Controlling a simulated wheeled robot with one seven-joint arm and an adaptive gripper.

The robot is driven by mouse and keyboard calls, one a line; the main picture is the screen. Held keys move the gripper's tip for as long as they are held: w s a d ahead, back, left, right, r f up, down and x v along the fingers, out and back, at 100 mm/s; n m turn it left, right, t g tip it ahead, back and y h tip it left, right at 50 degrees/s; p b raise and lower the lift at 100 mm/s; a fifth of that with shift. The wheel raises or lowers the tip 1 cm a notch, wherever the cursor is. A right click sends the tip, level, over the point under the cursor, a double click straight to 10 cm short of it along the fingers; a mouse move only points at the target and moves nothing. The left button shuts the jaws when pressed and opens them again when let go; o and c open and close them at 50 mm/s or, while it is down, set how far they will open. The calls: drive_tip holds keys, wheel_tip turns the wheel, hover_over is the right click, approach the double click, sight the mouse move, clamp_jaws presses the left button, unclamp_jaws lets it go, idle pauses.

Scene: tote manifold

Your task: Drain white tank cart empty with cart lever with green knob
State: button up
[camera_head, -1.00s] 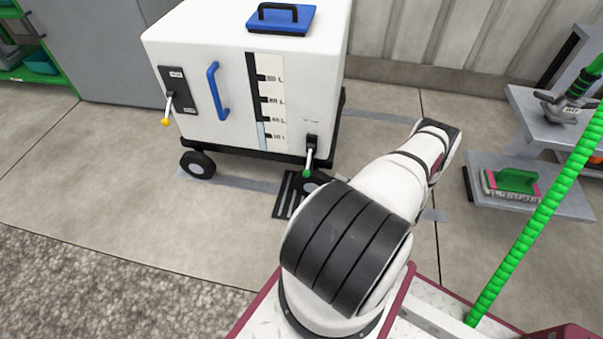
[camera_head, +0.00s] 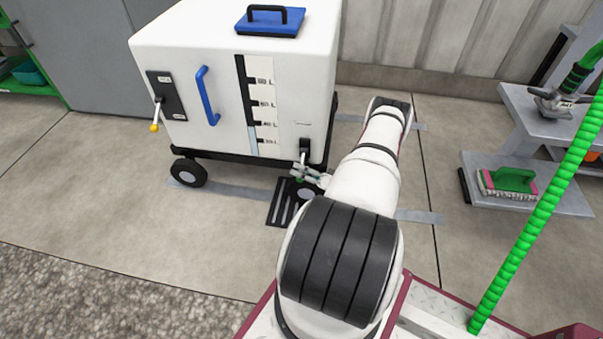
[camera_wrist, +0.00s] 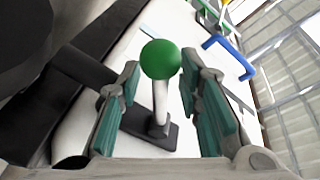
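The white tank cart (camera_head: 190,50) stands at the upper middle of the head view. Pale blue liquid shows low in its level gauge (camera_head: 253,138). The cart lever (camera_head: 303,158) sits at the cart's lower right corner, above a floor drain grate (camera_head: 281,207). My gripper (camera_head: 312,177) is at this lever. In the wrist view my gripper (camera_wrist: 162,75) is open, with its teal-padded fingers on either side of the green knob (camera_wrist: 161,59) and white lever stem (camera_wrist: 160,102). Gaps show between fingers and knob. In the head view the knob is hard to make out behind my gripper.
Another lever with a yellow knob (camera_head: 154,127) and a blue handle (camera_head: 207,96) are on the cart's front. A grey stepped stand (camera_head: 532,120) with a brush (camera_head: 508,183) is at the right. The floor in front is clear.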

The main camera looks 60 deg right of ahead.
clamp_jaws()
drive_tip(key=shift+s+r+m+p, duration=0.1)
drive_tip(key=shift+m+p, duration=0.2)
drive_tip(key=shift+p, duration=0.25)
